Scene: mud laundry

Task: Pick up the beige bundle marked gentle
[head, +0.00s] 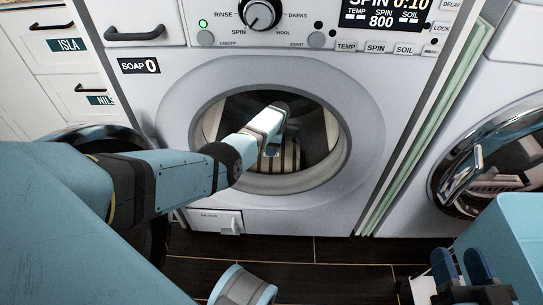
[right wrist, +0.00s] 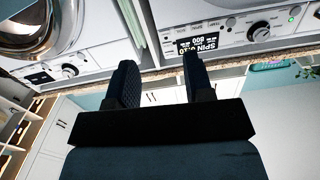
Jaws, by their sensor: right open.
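The washing machine (head: 172,100) in the middle of the head view stands with its round drum opening uncovered. My left arm comes in from the left and reaches into the opening, with the left gripper (head: 270,145) inside the drum. Its fingertips are too hidden to tell whether they are apart. A striped beige and dark thing (head: 290,155) lies just beyond and below it; I cannot tell whether it is cloth or part of the drum. No "gentle" mark is readable. My right gripper (head: 462,266) is low at the right, open and empty in the right wrist view (right wrist: 160,80).
A second washer's round door (head: 487,165) is at the right. White drawers (head: 60,55) with name labels stand at the left. The machine's round rim (head: 340,165) surrounds my left forearm closely. Dark wooden floor (head: 340,270) lies in front.

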